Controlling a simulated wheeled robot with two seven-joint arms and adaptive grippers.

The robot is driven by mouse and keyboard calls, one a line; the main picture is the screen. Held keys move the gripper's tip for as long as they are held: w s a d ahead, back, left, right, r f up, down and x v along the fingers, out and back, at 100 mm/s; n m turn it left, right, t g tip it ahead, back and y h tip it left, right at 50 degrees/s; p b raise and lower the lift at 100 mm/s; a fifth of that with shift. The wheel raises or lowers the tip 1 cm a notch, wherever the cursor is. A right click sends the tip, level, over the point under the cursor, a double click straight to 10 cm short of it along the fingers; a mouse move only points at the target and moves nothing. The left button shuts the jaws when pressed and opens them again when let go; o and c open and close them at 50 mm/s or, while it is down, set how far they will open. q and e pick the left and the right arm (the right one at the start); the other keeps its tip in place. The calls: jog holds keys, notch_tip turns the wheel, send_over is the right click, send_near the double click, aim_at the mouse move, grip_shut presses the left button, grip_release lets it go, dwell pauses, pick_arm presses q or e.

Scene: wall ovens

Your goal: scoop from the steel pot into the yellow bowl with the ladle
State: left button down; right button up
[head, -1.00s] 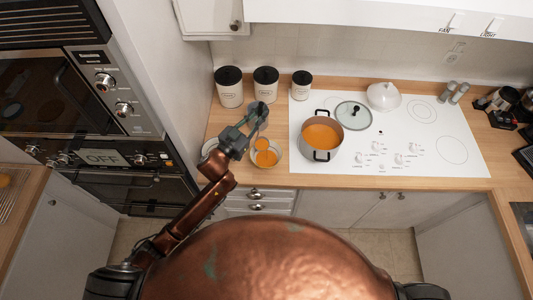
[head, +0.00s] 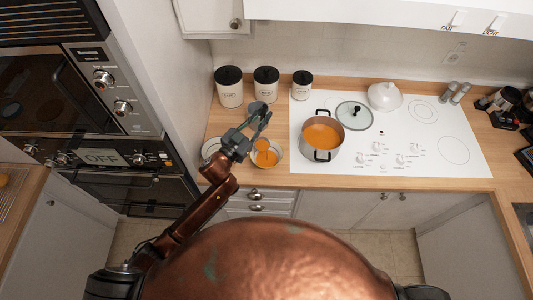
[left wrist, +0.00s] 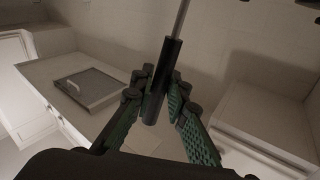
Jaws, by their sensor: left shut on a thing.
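The steel pot (head: 310,140) stands on the white cooktop with orange soup (head: 321,136) in it. A bowl (head: 280,161), its rim looking pale rather than yellow, sits on the counter left of the pot and holds orange soup. My left gripper (head: 257,122) is above and behind the bowl, shut on the ladle's black handle, which shows in the left wrist view (left wrist: 163,80). The ladle's bowl (head: 262,145), with orange in it, appears over the back of the bowl; whether they touch is unclear. My right gripper is out of view.
A pale plate (head: 210,146) lies left of the bowl, partly behind my arm. Several white canisters with black lids (head: 229,88) line the back. A glass lid (head: 354,115) and white lidded dish (head: 384,96) are on the cooktop. The wall oven (head: 100,100) is at left.

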pick_arm(q)
jog(key=shift+w+d+f, duration=0.15)
jog(key=shift+s+d, duration=0.1)
jog(key=shift+s, duration=0.3)
jog(key=shift+b, duration=0.3)
jog(key=shift+w+d+m, duration=0.1)
jog(key=shift+d+m, duration=0.05)
jog(key=shift+m, duration=0.15)
jog(key=shift+s+d, duration=0.15)
jog(key=shift+s, duration=0.1)
